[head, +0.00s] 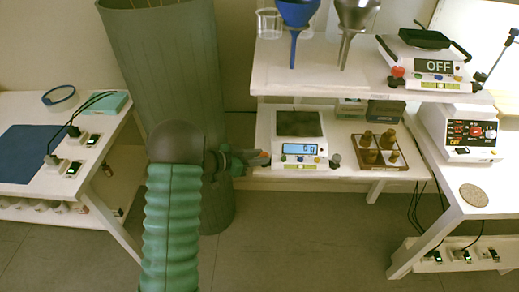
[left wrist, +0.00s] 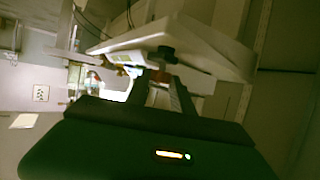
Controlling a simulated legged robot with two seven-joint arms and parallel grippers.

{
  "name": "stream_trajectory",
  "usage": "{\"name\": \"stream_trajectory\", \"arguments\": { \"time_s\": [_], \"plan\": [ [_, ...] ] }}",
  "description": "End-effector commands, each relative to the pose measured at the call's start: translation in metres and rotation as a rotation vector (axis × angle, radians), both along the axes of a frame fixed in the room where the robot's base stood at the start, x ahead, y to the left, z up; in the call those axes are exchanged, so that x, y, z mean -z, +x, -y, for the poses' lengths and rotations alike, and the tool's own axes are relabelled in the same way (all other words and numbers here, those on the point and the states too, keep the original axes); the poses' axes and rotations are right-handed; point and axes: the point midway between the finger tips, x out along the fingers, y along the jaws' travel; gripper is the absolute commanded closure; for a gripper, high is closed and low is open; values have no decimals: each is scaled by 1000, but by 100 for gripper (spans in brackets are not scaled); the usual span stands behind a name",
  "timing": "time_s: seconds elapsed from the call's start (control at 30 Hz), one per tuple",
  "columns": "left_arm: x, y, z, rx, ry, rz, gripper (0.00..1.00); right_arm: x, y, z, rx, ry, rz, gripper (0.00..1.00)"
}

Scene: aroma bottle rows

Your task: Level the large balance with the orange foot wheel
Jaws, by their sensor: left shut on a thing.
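A white balance (head: 299,152) with a dark pan and a lit blue display stands on the lower shelf in the head view. My left gripper (head: 256,158) is at its front left corner, shut on the small orange foot wheel (head: 264,155). In the left wrist view the two dark fingers (left wrist: 160,88) reach to a small reddish-orange part between their tips, largely hidden. A dark knob (head: 335,160) sits at the balance's front right corner. My right gripper is not in view.
A wooden rack (head: 380,167) with brown bottles stands right of the lower balance. The upper shelf (head: 330,82) overhangs its back and holds a blue funnel (head: 297,12) and a grey funnel (head: 357,14). A grey-green column (head: 175,60) rises behind my left arm.

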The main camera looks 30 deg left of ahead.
Motion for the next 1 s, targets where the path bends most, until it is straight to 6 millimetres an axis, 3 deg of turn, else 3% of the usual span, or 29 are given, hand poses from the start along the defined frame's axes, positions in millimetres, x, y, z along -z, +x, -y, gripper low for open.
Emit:
{"name": "stream_trajectory", "arguments": {
  "time_s": [0.2,0.67,0.7,0.83,1.0],
  "plan": [
    [-1,0,-3,61,2,0,100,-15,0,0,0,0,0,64],
    [1,1,-4,75,3,0,100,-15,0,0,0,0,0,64],
    [1,1,-4,75,3,0,67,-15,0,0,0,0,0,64],
    [0,1,-3,76,2,0,50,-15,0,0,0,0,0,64],
    [0,1,-3,77,2,1,50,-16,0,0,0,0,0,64]
  ]
}}
